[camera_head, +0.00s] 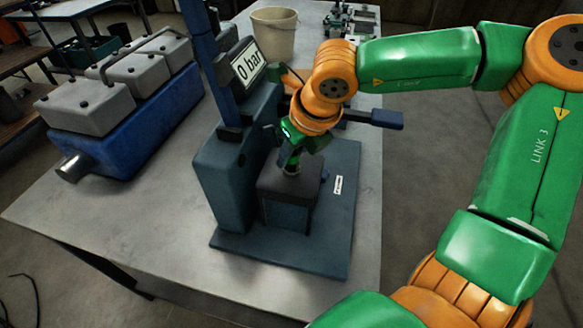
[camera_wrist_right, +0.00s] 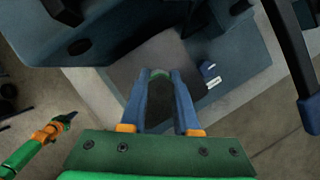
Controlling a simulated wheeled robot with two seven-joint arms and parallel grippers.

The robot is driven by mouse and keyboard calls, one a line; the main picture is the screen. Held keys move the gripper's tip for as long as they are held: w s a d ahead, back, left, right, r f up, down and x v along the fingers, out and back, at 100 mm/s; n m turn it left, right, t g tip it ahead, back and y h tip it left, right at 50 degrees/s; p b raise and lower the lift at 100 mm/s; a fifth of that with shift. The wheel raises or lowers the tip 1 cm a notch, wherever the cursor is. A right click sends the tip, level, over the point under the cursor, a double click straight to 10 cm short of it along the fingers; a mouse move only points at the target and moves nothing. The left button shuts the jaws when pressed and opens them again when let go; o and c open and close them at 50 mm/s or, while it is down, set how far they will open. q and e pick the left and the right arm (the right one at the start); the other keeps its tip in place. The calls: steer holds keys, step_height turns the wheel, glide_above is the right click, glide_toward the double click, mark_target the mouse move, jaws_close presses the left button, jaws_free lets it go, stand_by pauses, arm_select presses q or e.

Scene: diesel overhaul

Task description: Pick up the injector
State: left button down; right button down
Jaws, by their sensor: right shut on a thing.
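The injector (camera_head: 291,170) shows only as a small grey metal piece under my right gripper (camera_head: 290,158) in the head view. It stands at the top of the dark block (camera_head: 285,185) of the test stand, and most of it is hidden. In the right wrist view my right gripper's two blue fingers (camera_wrist_right: 160,85) are closed on the injector (camera_wrist_right: 160,93), which looks dark between them. I cannot tell whether the injector is clear of the block. My left gripper (camera_wrist_right: 68,118) shows small and dark at the left of the right wrist view, away from the stand.
The blue test stand (camera_head: 230,165) with a "0 bar" display (camera_head: 250,62) rises left of my gripper. A lever with a blue handle (camera_head: 385,119) sticks out right. A blue-and-grey engine (camera_head: 130,125) is on the table's left; a beige bucket (camera_head: 274,35) stands behind.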

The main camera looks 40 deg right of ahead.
steer(key=shift+r, duration=0.1)
steer(key=shift+w+r, duration=0.1)
steer(key=shift+r, duration=0.2)
step_height(320, 180, up, 17)
steer(key=p, duration=0.1)
steer(key=shift+r, duration=0.15)
steer(key=c, duration=1.3)
jaws_free()
jaws_close()
steer(key=shift+p, duration=0.3)
